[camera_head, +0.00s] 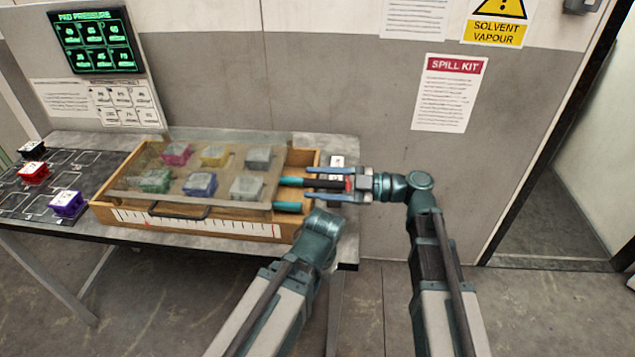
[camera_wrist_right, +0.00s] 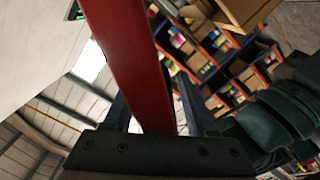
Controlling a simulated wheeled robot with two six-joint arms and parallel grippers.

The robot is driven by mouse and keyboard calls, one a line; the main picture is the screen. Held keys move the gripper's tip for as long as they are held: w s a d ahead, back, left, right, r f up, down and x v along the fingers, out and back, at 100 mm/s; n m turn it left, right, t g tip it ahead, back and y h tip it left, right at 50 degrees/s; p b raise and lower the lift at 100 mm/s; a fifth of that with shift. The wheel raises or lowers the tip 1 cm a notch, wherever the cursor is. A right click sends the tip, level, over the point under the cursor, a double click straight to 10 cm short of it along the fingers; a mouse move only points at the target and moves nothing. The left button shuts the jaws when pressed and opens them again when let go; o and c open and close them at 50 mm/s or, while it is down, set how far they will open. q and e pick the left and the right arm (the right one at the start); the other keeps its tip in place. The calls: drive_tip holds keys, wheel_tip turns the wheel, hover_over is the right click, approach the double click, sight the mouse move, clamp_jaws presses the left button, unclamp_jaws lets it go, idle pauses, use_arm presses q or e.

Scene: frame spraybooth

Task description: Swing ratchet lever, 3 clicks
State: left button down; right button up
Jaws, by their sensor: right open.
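My right gripper (camera_head: 308,183) is open at the right end of the wooden box (camera_head: 245,229), its two blue fingers pointing left. A red bar (camera_wrist_right: 128,55), seemingly the ratchet lever, runs between the open fingers in the right wrist view. In the head view a small red patch and a dark bar (camera_head: 325,184) lie between these fingers. Contact with the fingers cannot be told. My left arm comes in from below and ends near the box's front right corner.
The box has a clear lid (camera_head: 225,172) over several coloured blocks. A dark mat (camera_head: 50,172) with coloured blocks lies left on the table (camera_head: 230,251). A screen (camera_head: 98,42) stands behind. Shelves show in the wrist view.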

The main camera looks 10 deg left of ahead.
drive_tip(key=d, duration=1.3)
drive_tip(key=shift+d, duration=0.3)
